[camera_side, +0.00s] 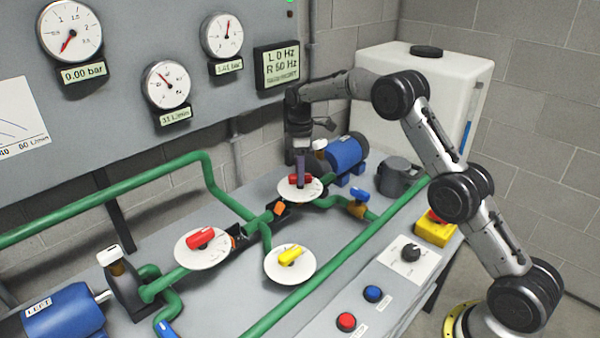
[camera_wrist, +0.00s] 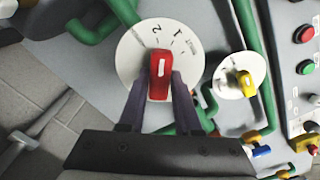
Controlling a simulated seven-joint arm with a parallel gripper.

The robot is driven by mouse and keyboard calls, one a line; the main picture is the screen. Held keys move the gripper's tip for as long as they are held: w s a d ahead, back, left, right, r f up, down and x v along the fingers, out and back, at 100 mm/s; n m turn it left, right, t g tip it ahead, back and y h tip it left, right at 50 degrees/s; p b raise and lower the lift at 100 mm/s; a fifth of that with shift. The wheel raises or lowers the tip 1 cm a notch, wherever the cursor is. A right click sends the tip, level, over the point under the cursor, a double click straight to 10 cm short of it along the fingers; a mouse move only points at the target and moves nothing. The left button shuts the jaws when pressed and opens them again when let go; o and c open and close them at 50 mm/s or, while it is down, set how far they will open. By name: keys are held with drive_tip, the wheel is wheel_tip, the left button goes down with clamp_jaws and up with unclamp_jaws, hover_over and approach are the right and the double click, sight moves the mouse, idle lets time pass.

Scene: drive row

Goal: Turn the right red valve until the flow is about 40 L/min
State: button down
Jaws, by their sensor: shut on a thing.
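The right red valve (camera_side: 294,178) sits on a round white dial plate (camera_side: 312,191) at the far end of the green pipework. In the wrist view the red handle (camera_wrist: 160,70) stands nearly upright, its white line pointing between the numbers 2 and 1. My gripper (camera_side: 300,168) comes down from above onto this valve. In the wrist view my gripper (camera_wrist: 159,84) has a finger on each side of the handle and is shut on it. The flow gauge (camera_side: 166,84) has its needle to the upper left; its small display (camera_side: 174,116) seems to read 33 L/min.
Another red valve (camera_side: 200,238) and a yellow valve (camera_side: 290,256) stand nearer on the bench. A blue motor (camera_side: 345,152) is close behind my gripper. Red (camera_side: 346,322) and blue (camera_side: 373,293) buttons and a black knob (camera_side: 410,252) line the front. Green pipes run between.

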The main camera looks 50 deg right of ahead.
drive_tip(key=shift+n, duration=1.1)
drive_tip(key=c, duration=0.6)
unclamp_jaws()
drive_tip(key=shift+r, duration=0.15)
wheel_tip(320, 180, up, 14)
drive_tip(key=shift+f, duration=0.2)
